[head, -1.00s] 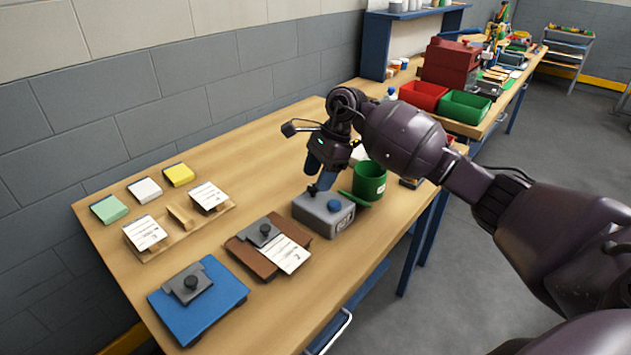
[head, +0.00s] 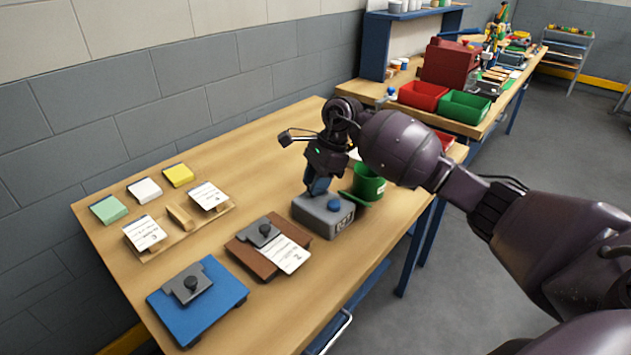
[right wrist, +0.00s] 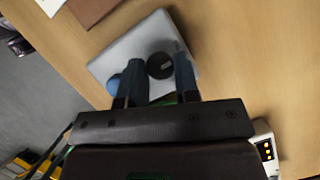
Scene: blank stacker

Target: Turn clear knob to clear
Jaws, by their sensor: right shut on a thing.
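My right gripper (head: 318,190) is over the box, pointing down. Its blue fingers (right wrist: 160,74) are shut on the dark knob, one on each side. The fingers hide that knob in the head view. Any position lettering is too small to read. My left gripper is not in view.
A green cup (head: 369,185) stands right behind the box. A brown clipboard (head: 268,242) with a card and a blue clipboard (head: 215,300) lie nearer. A wooden card holder (head: 182,216) and coloured pads (head: 144,190) lie left.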

